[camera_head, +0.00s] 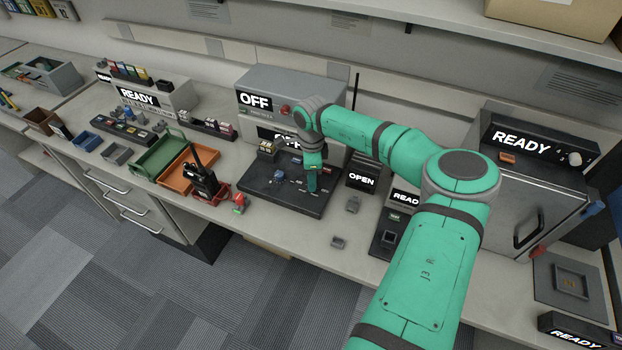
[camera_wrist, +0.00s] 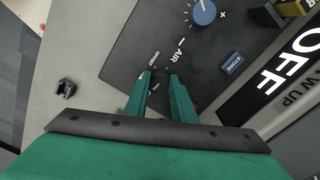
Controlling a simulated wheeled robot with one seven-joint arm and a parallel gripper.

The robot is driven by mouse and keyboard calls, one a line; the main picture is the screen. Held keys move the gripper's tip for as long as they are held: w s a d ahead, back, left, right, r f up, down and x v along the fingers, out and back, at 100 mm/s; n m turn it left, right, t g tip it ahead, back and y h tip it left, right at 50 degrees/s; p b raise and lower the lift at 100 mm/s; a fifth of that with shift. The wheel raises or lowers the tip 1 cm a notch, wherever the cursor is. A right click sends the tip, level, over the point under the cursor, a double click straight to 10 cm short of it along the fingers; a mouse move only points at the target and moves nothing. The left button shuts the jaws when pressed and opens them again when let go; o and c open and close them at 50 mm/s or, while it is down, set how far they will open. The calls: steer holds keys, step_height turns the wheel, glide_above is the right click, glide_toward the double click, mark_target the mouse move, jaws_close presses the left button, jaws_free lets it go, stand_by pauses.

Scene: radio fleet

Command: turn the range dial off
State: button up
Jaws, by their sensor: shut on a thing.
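The dark panel (camera_head: 262,195) lies on the bench before a grey unit reading OFF (camera_head: 255,101). My gripper (camera_head: 312,188) points down onto the panel's right part. In the wrist view its two green fingers (camera_wrist: 161,74) are close together, with small white dial markings around their tips. They are shut on a small dial, which I take for the range dial; the fingers hide it and its setting cannot be read. A blue knob (camera_wrist: 204,12) with plus and minus marks stands apart from the fingers, and a blue STORE button (camera_wrist: 231,63) sits nearby.
A black handheld radio (camera_head: 203,180) stands in a red holder left of the panel, beside orange and green trays. An OPEN sign (camera_head: 361,180) stands right of the panel. A small grey clip (camera_wrist: 66,88) lies on the bench. A READY cabinet (camera_head: 525,190) stands far right.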

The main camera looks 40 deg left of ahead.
steer(key=shift+n, duration=0.6)
steer(key=shift+w+d, duration=0.1)
steer(key=o, duration=1.1)
steer(key=shift+c, duration=0.2)
steer(key=shift+r, duration=0.1)
step_height(320, 180, up, 11)
steer(key=shift+f, duration=0.2)
